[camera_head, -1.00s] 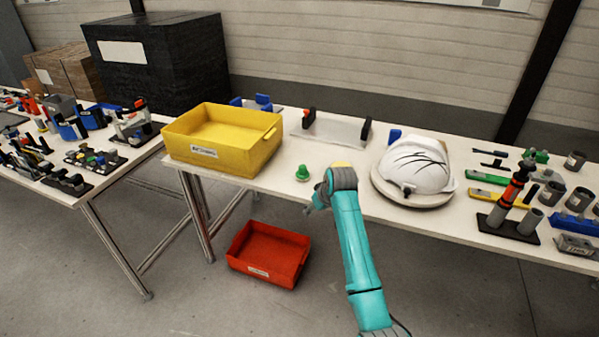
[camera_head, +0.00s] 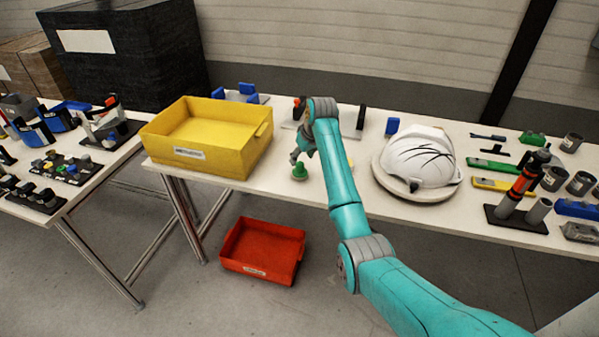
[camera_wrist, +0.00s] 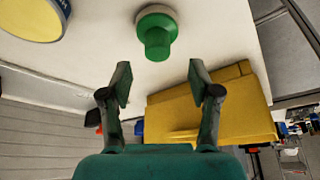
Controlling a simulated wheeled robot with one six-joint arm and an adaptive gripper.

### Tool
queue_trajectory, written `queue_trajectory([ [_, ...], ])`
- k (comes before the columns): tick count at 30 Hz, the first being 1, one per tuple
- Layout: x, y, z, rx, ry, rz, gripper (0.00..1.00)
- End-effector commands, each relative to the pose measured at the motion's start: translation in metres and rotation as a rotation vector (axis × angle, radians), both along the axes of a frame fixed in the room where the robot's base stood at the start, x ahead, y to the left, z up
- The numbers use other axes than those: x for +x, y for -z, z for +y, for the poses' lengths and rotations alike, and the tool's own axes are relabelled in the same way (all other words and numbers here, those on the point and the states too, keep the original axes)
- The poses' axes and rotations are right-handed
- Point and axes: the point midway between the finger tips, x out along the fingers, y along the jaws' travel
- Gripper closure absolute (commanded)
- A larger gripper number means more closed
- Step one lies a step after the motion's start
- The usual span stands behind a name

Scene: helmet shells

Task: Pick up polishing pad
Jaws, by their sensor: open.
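The green polishing pad (camera_head: 299,172) stands on the white table, right of the yellow bin, with a round disc base and a knob-like grip. It also shows in the wrist view (camera_wrist: 157,38), beyond my fingertips and roughly centred between them, with a pale rim on its disc. My gripper (camera_head: 303,153) hangs just above the pad in the head view. Its two fingers (camera_wrist: 161,78) are apart and empty in the wrist view, and they do not visibly touch the pad.
A yellow bin (camera_head: 215,158) stands left of the pad. A white helmet (camera_head: 418,165) on a round base stands to the right. A clear panel holder (camera_head: 345,131) is behind my arm. A red bin (camera_head: 262,262) lies on the floor below. Tools crowd the table's right end.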

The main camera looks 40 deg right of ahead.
Motion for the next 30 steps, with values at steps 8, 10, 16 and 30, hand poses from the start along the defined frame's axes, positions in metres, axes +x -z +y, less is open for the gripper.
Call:
queue_trajectory([
  [8,0.009,0.030,-0.003,0.000,0.000,0.001,0.38],
  [10,0.013,0.038,-0.003,0.001,0.000,0.001,0.38],
  [16,0.018,0.049,-0.004,-0.001,0.000,-0.002,0.38],
  [30,0.018,0.050,-0.004,-0.001,0.000,-0.001,1.00],
])
